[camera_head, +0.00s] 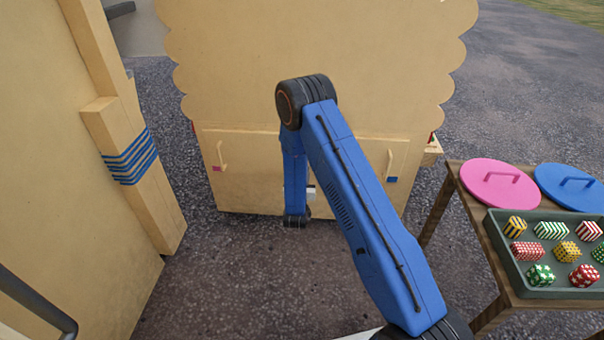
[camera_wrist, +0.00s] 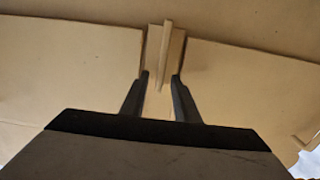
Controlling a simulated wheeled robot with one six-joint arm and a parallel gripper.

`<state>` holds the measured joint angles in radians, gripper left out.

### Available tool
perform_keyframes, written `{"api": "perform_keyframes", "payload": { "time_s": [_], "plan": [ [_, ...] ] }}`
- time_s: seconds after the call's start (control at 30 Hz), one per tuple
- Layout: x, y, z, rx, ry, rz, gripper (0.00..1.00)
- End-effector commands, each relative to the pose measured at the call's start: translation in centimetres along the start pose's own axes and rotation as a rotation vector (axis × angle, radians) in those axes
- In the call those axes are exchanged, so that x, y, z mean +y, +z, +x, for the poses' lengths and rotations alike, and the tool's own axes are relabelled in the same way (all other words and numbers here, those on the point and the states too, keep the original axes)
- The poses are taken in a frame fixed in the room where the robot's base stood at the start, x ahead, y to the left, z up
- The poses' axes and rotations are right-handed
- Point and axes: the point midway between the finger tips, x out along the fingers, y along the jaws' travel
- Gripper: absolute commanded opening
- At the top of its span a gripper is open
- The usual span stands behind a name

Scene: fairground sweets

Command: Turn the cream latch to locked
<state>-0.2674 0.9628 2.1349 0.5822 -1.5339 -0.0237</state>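In the wrist view the cream latch (camera_wrist: 165,45) is a thin upright bar on a narrow cream plate, between two cream panels. My gripper (camera_wrist: 160,76) is open and empty, pointing at it. The lower part of the latch lines up between the two dark fingers, with a visible gap on each side. I cannot tell how deep the latch reaches between them. In the head view my blue arm covers the middle of the cream stall front, and the latch and fingertips are hidden there.
The cream stall (camera_head: 320,60) has a left handle (camera_head: 222,156) near a pink patch and a right handle (camera_head: 390,164) near a blue patch. A wooden table at right bears a sweets tray (camera_head: 550,292), a pink lid (camera_head: 500,183) and a blue lid (camera_head: 575,186). A cream panel (camera_head: 60,150) stands at left.

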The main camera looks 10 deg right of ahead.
Motion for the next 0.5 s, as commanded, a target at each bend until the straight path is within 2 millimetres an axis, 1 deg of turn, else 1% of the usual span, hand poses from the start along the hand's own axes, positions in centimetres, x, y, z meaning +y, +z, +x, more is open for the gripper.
{"api": "perform_keyframes", "payload": {
  "time_s": [0.27,0.4,0.5],
  "plan": [
    [0.00,0.01,0.12,0.000,0.000,0.000,0.28],
    [0.00,0.00,0.12,0.000,0.000,0.000,0.00],
    [0.01,0.00,0.11,0.000,0.000,0.000,0.00]
  ]
}}
